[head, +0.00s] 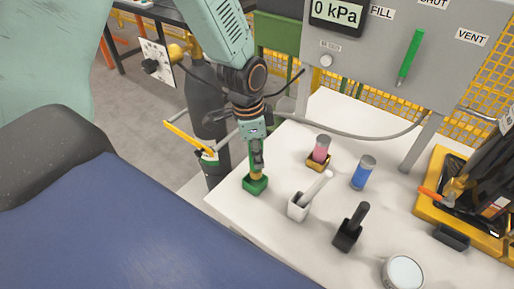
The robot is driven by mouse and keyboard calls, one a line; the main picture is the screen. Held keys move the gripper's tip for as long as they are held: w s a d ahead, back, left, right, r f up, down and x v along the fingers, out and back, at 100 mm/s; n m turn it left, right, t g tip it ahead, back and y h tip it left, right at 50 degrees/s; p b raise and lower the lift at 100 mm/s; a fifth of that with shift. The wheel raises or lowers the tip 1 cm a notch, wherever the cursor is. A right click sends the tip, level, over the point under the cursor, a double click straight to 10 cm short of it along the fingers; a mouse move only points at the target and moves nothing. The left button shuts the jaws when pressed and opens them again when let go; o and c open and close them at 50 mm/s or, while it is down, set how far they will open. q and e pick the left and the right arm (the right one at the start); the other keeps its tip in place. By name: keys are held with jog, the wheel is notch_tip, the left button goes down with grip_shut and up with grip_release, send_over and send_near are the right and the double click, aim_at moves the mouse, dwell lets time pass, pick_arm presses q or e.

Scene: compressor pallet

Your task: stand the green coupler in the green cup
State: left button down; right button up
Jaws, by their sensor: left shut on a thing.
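The green cup (255,185) stands on the white table near its left corner. My left gripper (257,163) points down right above the cup, with its fingers shut. Between the fingertips and the cup shows a small brass-coloured piece (257,174), which I take as part of the green coupler. The rest of the coupler is hidden by the fingers and the cup, so I cannot tell how deep it sits. My right gripper is not in view.
To the right on the table stand a pink cylinder (321,148) in a yellow-and-black cup, a blue cylinder (363,172), a white cup (298,208) with a leaning white rod, a black cup (346,236) and a round tin (403,272). A grey panel (390,60) rises behind.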

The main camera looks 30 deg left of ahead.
pick_arm(q)
jog(key=shift+a+f+b, duration=0.2)
jog(key=shift+f, duration=0.4)
jog(key=shift+a+f+b, duration=0.15)
jog(key=shift+f+b, duration=0.05)
jog(key=shift+f, duration=0.35)
jog(key=shift+w+f, duration=0.1)
jog(key=shift+f, duration=0.15)
jog(key=shift+d+f+b, duration=0.25)
jog(key=shift+f+b, duration=0.15)
jog(key=shift+f, duration=0.1)
jog(key=shift+a+f, duration=0.2)
jog(key=shift+f, duration=0.05)
jog(key=shift+d+r, duration=0.1)
jog(key=shift+d, duration=0.05)
jog(key=shift+f, duration=0.3)
jog(key=shift+f+b, duration=0.3)
jog(key=shift+b, duration=0.1)
jog(key=c, duration=0.9)
grip_release()
